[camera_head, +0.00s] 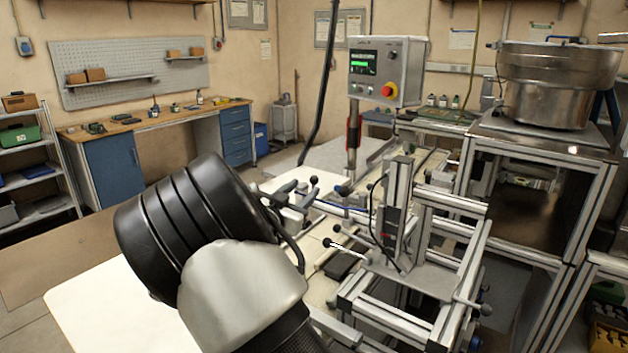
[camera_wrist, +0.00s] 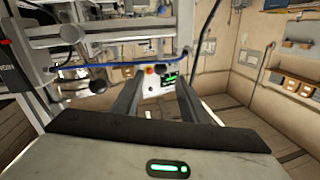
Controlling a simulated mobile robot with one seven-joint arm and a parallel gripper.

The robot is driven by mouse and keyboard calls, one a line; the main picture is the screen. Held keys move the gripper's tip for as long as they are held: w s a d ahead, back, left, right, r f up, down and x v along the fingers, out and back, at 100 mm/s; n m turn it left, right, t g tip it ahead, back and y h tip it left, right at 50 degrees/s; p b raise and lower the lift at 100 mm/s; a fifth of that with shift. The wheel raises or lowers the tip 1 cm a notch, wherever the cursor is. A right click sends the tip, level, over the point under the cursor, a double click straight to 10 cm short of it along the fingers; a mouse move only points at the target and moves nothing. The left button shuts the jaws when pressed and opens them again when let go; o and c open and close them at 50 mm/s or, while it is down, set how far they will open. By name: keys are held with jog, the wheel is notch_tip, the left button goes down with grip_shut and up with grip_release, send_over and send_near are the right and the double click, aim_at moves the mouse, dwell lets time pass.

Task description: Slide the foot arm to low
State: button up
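A bench machine of aluminium profiles (camera_head: 400,312) stands right of my arm in the head view. A thin metal lever with a black ball knob (camera_head: 327,242) sticks out of its front; other rods with dark knobs (camera_head: 314,180) lie further back. I cannot tell which part is the foot arm, and no low mark is legible. In the wrist view my gripper (camera_wrist: 158,82) has its two dark fingers apart with nothing between them. A dark round knob (camera_wrist: 97,87) is left of the fingers, apart from them.
A control box (camera_head: 387,70) with a red button stands on a post behind the machine. A steel bowl (camera_head: 557,85) sits on a frame at the right. A blue cable (camera_wrist: 130,64) crosses behind the fingers. A pale tabletop (camera_head: 110,305) is bare left of my arm.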

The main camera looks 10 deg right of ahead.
aim_at(312, 182)
jog(key=x, duration=0.8)
jog(key=shift+c, duration=0.5)
